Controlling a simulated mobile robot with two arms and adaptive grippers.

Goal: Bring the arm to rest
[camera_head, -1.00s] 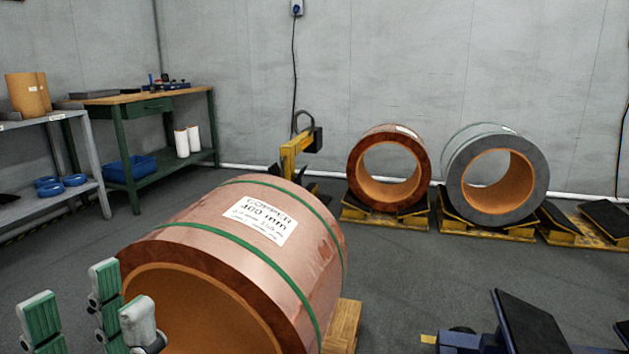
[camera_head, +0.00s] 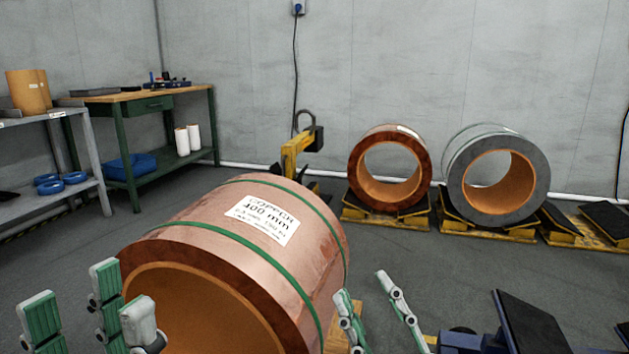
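My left gripper (camera_head: 84,318) is at the lower left, in front of the open end of a large copper foil coil (camera_head: 313,246). Its green-padded fingers are spread apart with nothing between them. My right gripper (camera_head: 372,305) shows at the bottom centre, just right of the coil. Its two visible fingers stand apart with a gap between them, and the floor shows through it. The rest of this gripper is cut off by the frame's lower edge. The coil has two green straps and a white label (camera_head: 262,219) reading COPPER 400 mm.
A wooden block (camera_head: 345,337) is under the coil's right side. A blue frame with a black pad (camera_head: 528,322) stands at the lower right. Two more coils (camera_head: 389,168) rest on yellow cradles at the back. A workbench (camera_head: 150,97) and grey shelf (camera_head: 40,119) stand left.

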